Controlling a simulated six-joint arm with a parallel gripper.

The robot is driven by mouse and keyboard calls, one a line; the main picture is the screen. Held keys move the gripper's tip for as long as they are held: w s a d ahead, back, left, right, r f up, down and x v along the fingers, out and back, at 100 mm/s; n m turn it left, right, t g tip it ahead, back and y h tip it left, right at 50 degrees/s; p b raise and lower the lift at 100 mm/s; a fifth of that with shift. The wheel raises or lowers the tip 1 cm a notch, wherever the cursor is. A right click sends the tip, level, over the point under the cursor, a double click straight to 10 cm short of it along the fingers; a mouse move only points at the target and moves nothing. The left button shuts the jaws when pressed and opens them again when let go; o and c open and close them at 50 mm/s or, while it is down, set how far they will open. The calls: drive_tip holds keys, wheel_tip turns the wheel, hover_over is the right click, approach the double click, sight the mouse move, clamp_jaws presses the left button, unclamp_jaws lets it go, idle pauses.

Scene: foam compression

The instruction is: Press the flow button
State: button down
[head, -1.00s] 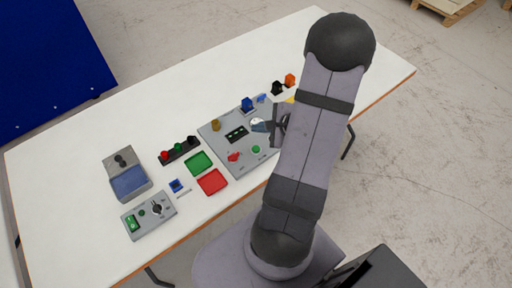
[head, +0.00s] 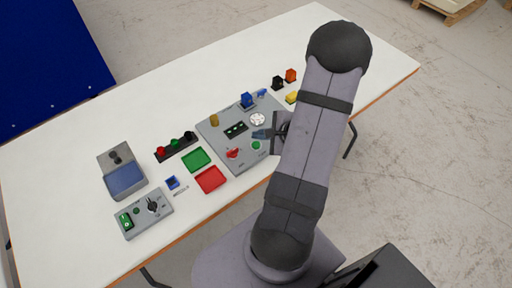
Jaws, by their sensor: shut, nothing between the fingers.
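A grey panel (head: 214,133) on the white table carries several controls. A round green button (head: 256,145) is near its front right, and a red knob (head: 233,153) is to the left of that. Labels are too small to read, so I cannot tell which control is the flow button. My gripper (head: 258,134) is shut and empty. In the picture it sits just above the green button, between it and a white round dial (head: 257,119). I cannot tell its height over the panel or whether it touches anything.
The panel also holds a blue part (head: 247,100) and a yellow-brown knob (head: 214,120). Green (head: 196,159) and red (head: 210,179) trays lie to its left. Further left are a control box (head: 128,236) and a grey-blue device (head: 124,180). The table's back left is clear.

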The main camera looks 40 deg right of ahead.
sight(259, 146)
drive_tip(key=shift+f+b, duration=0.75)
drive_tip(key=shift+f, duration=0.35)
drive_tip(key=shift+f+b, duration=0.85)
drive_tip(key=shift+b, duration=0.45)
idle(2.0)
drive_tip(key=shift+r, duration=0.2)
drive_tip(key=shift+r+p, duration=0.55)
drive_tip(key=shift+r, duration=0.15)
drive_tip(key=shift+r+p, duration=1.75)
drive_tip(key=shift+r, duration=0.8)
